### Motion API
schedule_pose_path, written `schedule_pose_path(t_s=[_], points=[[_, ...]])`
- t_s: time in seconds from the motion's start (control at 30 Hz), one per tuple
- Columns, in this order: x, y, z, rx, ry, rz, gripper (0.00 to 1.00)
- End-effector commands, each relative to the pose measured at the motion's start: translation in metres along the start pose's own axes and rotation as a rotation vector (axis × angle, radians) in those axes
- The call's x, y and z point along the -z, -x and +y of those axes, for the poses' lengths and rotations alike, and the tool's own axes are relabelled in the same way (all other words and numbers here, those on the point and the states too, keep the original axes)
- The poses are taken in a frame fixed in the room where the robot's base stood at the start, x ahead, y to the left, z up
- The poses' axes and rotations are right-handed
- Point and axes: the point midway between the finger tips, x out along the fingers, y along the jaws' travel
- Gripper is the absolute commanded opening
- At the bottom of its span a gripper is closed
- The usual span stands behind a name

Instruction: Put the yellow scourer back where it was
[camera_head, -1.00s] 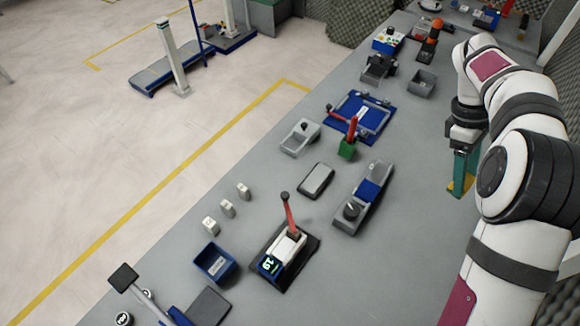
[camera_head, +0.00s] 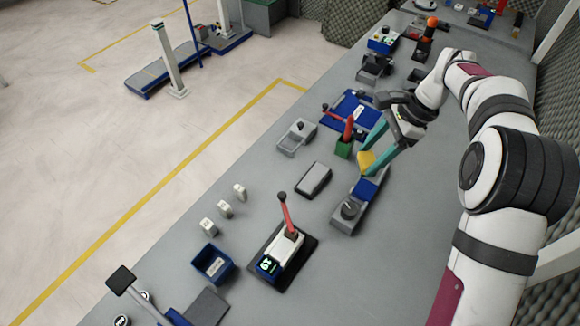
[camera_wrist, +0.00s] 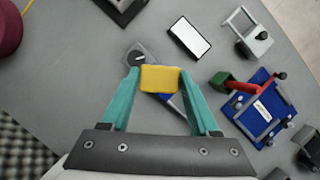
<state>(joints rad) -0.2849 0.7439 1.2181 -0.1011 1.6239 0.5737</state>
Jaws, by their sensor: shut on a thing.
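The yellow scourer (camera_head: 367,160) is a small yellow block, which also shows in the wrist view (camera_wrist: 160,78). My gripper (camera_head: 372,158) is shut on it, with one teal finger on each side, as the wrist view shows (camera_wrist: 158,80). In the head view the scourer appears over the far end of a grey holder (camera_head: 352,211) with a blue section (camera_head: 366,189) and a black knob. In the wrist view the scourer covers part of that holder (camera_wrist: 137,52). I cannot tell whether the scourer touches the holder.
A green block with a red handle (camera_head: 344,146) stands just left of my gripper. A blue tray-like fixture (camera_head: 354,108) lies behind it. A flat grey box (camera_head: 314,180) and a red-lever device (camera_head: 288,240) stand to the left. The right of the bench is fairly clear.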

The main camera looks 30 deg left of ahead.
Motion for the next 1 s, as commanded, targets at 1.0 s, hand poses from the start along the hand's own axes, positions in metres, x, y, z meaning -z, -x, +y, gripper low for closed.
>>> schedule_pose_path(t_s=[1.0], points=[[-0.145, -0.202, -0.127, 0.268, -0.628, 0.000, 0.09]])
